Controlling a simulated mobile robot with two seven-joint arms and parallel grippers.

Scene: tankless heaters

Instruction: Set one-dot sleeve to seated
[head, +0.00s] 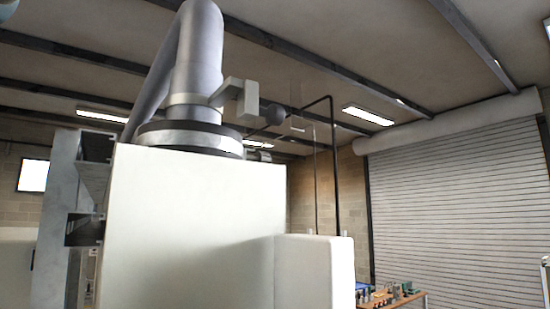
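A large pale, box-shaped housing (190,220) fills the middle of the head view. A grey metal pipe (197,60) rises from a round, dark-rimmed collar (190,138) on its top. Neither of my grippers is in view.
A smaller pale box (314,272) adjoins the housing at lower right. Dark thin pipes (333,165) stand behind it. A wooden table (412,299) with several small items stands at lower right, before a roller door (455,205). A grey bracketed panel (60,215) stands left.

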